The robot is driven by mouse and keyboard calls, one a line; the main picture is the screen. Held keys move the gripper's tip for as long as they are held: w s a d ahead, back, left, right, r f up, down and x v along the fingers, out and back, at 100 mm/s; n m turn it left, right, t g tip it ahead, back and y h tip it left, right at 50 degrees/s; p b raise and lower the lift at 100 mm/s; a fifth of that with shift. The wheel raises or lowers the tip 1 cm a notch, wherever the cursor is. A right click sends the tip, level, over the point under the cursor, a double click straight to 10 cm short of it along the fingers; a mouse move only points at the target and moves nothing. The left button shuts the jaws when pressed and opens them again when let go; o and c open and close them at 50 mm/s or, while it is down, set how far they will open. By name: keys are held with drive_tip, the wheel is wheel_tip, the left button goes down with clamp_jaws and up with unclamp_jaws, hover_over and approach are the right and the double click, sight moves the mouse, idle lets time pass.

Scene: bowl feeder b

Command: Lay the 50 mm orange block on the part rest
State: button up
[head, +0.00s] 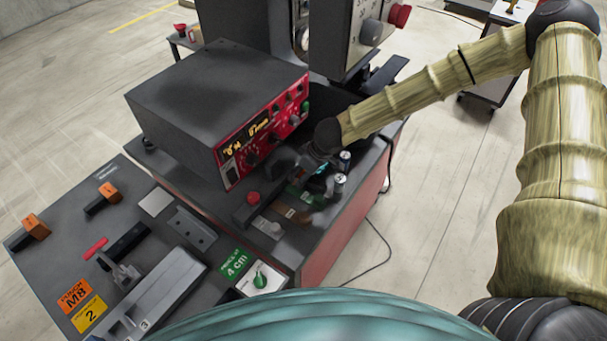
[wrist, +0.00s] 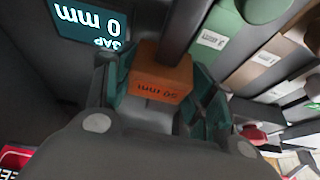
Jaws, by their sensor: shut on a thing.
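The orange block (wrist: 160,78), marked 50 mm, is between the teal fingers of my gripper (wrist: 160,95) in the wrist view. A dark bar (wrist: 185,30) rises behind the block; I cannot tell whether it is joined to it. In the head view my gripper (head: 318,165) is over the dark bench in front of the red-faced control box, and the held block cannot be made out there. I cannot tell for sure which thing is the part rest; a grey bracket (head: 191,228) and a pale square plate (head: 155,202) lie on the left table.
Two other orange blocks (head: 37,226) (head: 108,191) with dark bars lie on the left table (head: 150,180), near a red-ended dark piece (head: 125,240). The control box (head: 262,130) stands close left of my gripper. Cylinders (head: 340,183) are near it. A GAP 0 mm display (wrist: 90,22) shows in the wrist view.

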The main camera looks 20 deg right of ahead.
sight(303, 172)
drive_tip(key=shift+r+b, duration=0.35)
drive_tip(key=shift+r, duration=4.35)
